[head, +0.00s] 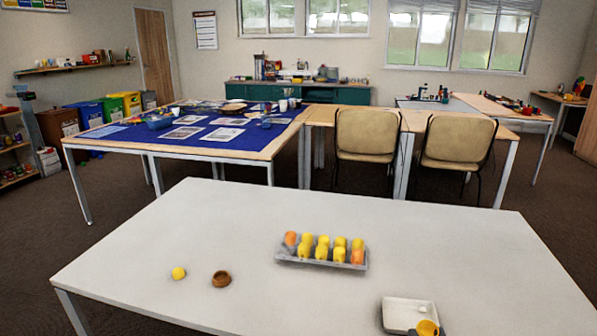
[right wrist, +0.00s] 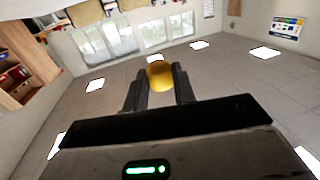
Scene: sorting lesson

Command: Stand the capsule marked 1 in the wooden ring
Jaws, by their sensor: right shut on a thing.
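The wooden ring (head: 221,279) lies on the white table, left of its middle, and looks empty. My right gripper (right wrist: 159,82) is shut on a yellow-orange capsule (right wrist: 160,75), which shows between its fingertips in the right wrist view. In the head view this capsule (head: 428,328) is at the bottom edge, in front of the white tray (head: 394,313). A lone yellow capsule (head: 178,273) is left of the ring, apart from it. A grey rack (head: 318,262) holds several yellow and orange capsules. No number is readable on any capsule. My left gripper is out of view.
The white table (head: 150,232) is clear between the ring and the rack, and between the ring and the white tray. A table with a blue cloth (head: 140,138) and two chairs (head: 366,138) stand beyond it.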

